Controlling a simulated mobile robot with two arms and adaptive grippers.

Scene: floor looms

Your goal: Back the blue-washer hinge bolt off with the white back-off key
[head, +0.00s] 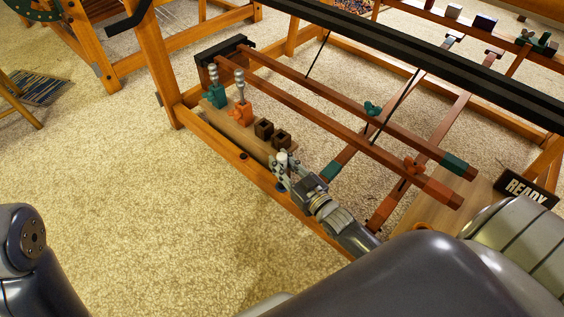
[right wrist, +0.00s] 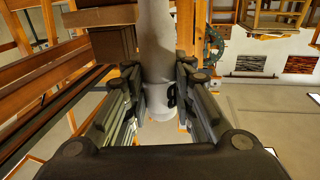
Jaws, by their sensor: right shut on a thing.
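The white back-off key (head: 282,158) stands about upright at the front rail of the loom. My right gripper (head: 287,174) is shut on it from the right. In the right wrist view, the pale key shaft (right wrist: 157,62) runs between the two fingers of the gripper (right wrist: 158,98). A small dark blue spot, apparently the blue washer (head: 280,188), shows on the rail just below the gripper. The bolt itself is hidden, and I cannot tell whether the key is seated on it. My left gripper is out of view; only part of my left arm shows at lower left.
A teal-based tool (head: 215,96) and an orange-based tool (head: 242,112) stand on the loom's left end. Two brown square cups (head: 264,129) sit between them and my gripper. Long treadle bars (head: 340,125) lie behind. A READY sign (head: 527,189) stands right. Carpet at front left is clear.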

